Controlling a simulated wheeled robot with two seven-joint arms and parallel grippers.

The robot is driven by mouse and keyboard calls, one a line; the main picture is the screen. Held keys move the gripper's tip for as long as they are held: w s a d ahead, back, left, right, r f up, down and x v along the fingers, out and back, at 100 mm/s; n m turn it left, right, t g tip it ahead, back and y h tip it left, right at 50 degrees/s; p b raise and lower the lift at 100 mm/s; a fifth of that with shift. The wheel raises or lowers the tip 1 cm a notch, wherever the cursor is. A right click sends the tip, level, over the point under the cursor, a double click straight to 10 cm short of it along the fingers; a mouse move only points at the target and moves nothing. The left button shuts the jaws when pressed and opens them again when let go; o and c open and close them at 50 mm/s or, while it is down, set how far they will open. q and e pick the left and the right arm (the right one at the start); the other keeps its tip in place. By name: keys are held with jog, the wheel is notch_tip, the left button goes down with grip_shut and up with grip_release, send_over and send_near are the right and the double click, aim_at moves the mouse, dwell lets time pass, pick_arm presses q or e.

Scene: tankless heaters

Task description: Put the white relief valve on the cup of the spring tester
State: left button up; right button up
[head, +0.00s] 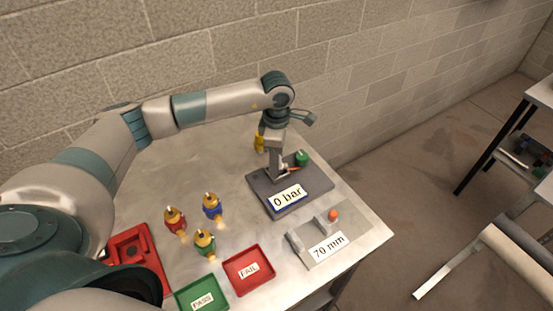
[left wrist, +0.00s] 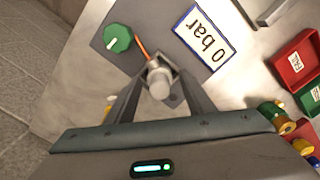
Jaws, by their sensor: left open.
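My left gripper (head: 277,168) is open, pointing down over the dark grey tester plate (head: 318,188) labelled "0 bar". In the left wrist view, a whitish-grey cylindrical piece (left wrist: 159,83) stands between the open fingers (left wrist: 157,88). I cannot tell whether it is the white relief valve or a fixed part of the tester, or whether the fingers touch it. The cup is not clearly visible. A green knob (head: 302,158) and an orange strip (left wrist: 141,47) are beside it. A yellow object (head: 259,142) shows behind the gripper. My right gripper is not in view.
Red (head: 174,219), blue (head: 212,206) and green (head: 204,243) valves with brass tops stand on the table. A green PASS tray (head: 188,300), a red FAIL tray (head: 265,259) and a red holder (head: 151,260) are at the front. A grey "70 mm" device (head: 300,248) is near the right edge.

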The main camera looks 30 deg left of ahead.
pick_arm(q)
jog(key=shift+r, duration=0.25)
notch_tip(320, 180, up, 10)
jog(key=b, duration=0.5)
jog(key=shift+r, duration=0.85)
